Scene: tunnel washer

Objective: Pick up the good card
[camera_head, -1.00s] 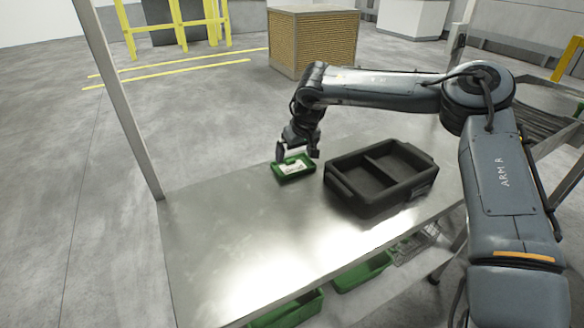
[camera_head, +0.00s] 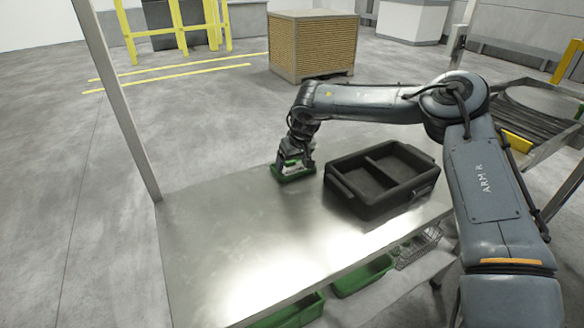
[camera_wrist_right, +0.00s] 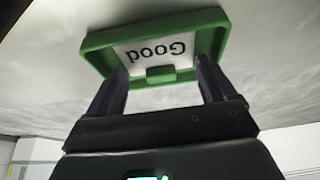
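The good card shows in the right wrist view as a white panel reading "Good" in a raised green frame (camera_wrist_right: 222,35), with a small green tab at its near edge. In the head view the green frame (camera_head: 293,177) lies on the metal table, partly hidden by my right gripper (camera_head: 296,163). In the wrist view the two fingers of my right gripper (camera_wrist_right: 160,72) stand wide apart, one on each side of the tab, with gaps between them and it. Whether a finger touches the frame cannot be told. My left gripper is in no view.
A black two-compartment tray (camera_head: 345,187) stands on the table (camera_head: 225,235) just right of the card. The table's left and front are clear. Green bins (camera_head: 362,277) and a wire basket (camera_head: 418,250) sit below the table.

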